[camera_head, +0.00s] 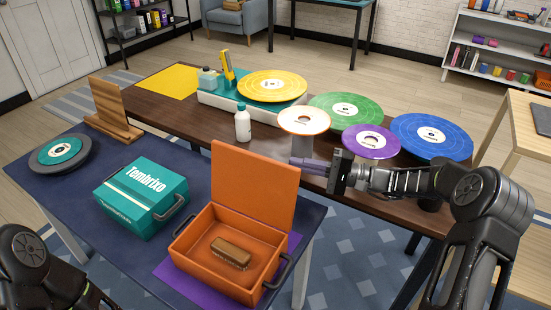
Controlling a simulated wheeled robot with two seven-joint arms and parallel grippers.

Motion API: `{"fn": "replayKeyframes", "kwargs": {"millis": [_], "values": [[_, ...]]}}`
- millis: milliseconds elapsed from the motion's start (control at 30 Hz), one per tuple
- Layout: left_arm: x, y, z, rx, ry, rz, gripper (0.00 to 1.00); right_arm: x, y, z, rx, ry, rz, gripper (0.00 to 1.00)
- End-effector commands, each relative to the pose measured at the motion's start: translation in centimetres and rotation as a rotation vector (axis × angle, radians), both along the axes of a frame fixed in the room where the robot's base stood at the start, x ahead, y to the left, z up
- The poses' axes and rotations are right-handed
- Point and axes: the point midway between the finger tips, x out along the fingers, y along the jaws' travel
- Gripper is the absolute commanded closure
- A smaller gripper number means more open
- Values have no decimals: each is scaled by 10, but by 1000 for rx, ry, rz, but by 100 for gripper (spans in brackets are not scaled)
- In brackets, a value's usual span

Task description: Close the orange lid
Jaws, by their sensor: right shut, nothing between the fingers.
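The orange lid (253,184) stands up, open, at the back edge of the orange box (203,268). The box has a dark handle at each side and sits on a purple mat (178,285). A wooden-backed brush (232,252) lies inside the box.
A teal box (142,197) stands left of the orange box. Behind them are a black turntable disc (60,153), a wooden stand (113,108), a white bottle (243,124), a yellow record (272,86) and green (345,110), purple (371,141) and blue (431,136) records.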

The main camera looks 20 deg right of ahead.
Motion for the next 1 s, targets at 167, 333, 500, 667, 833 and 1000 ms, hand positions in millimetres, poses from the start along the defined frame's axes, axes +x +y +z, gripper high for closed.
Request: {"fn": "replayKeyframes", "kwargs": {"millis": [167, 333, 500, 667, 833, 1000], "values": [[0, 0, 4, 0, 0, 0, 42, 8, 15, 2, 0, 0, 2, 100], [0, 0, 10, 0, 0, 1, 42, 21, 40, 4, 1, 2, 3, 100], [0, 0, 16, 0, 0, 1, 42, 35, 65, 5, 0, 1, 2, 100], [0, 0, 19, 0, 0, 1, 42, 43, 80, 5, -1, 2, 1, 100], [0, 0, 19, 0, 1, 1, 42, 47, 86, 5, 0, 1, 0, 100], [0, 0, 19, 0, 1, 1, 42, 47, 86, 5, 0, 1, 0, 100]]}}
